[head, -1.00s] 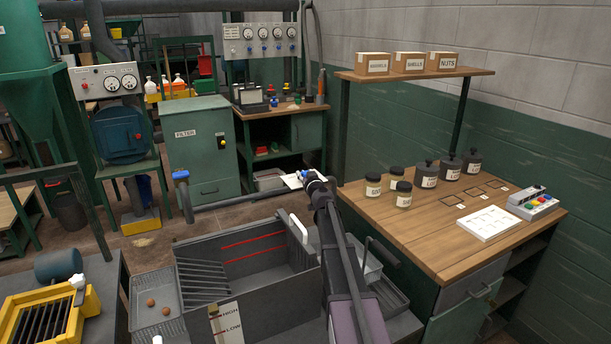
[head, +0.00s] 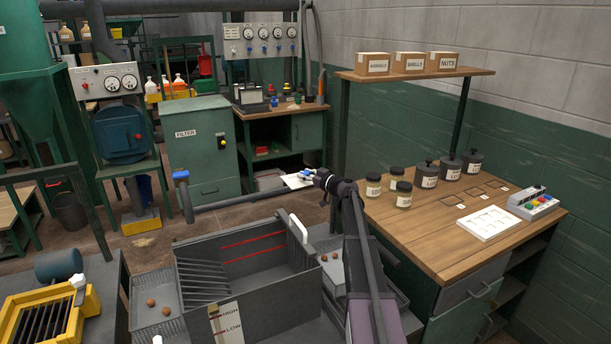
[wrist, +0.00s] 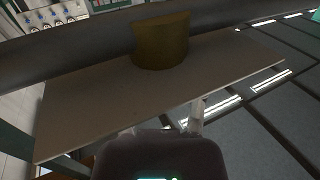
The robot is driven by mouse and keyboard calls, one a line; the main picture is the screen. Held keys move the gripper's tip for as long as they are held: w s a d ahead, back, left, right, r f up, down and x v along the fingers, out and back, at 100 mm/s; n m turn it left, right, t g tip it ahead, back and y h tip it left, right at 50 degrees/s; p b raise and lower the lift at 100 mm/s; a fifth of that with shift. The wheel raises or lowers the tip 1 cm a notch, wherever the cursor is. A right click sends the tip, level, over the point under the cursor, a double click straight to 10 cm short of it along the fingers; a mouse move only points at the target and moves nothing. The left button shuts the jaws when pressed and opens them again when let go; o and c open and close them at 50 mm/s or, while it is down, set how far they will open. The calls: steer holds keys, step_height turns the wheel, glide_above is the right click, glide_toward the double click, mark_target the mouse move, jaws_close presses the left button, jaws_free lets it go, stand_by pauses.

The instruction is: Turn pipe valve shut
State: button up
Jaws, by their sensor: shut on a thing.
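A blue handle (head: 181,174) tops a short upright pipe at the left end of a grey pipe (head: 240,196) that runs low across the floor; it looks like the valve. My gripper (head: 308,176) is well to its right, near the pipe's right end. It is shut on a pale flat plate (head: 296,182). In the wrist view the plate (wrist: 95,105) spreads broadly beyond my fingers (wrist: 165,123). A brownish rounded piece (wrist: 160,42) shows at its far edge; I cannot tell whether it touches. The exact grip is partly hidden.
A grey open bin (head: 255,250) and a wire tray (head: 345,268) with brown balls lie below my arm. A wooden workbench (head: 440,225) with jars stands at right. A green filter cabinet (head: 203,150) stands behind the pipe. Some floor between is clear.

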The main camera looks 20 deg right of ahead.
steer(key=shift+w+n+g+y, duration=0.1)
steer(key=shift+n+g+y, duration=0.25)
steer(key=shift+y, duration=0.25)
steer(key=o, duration=1.2)
steer(key=shift+c, duration=0.2)
steer(key=shift+s, duration=0.2)
steer(key=v, duration=1.1)
steer(key=shift+s+d, duration=0.2)
steer(key=shift+s, duration=0.15)
steer(key=shift+r, duration=0.1)
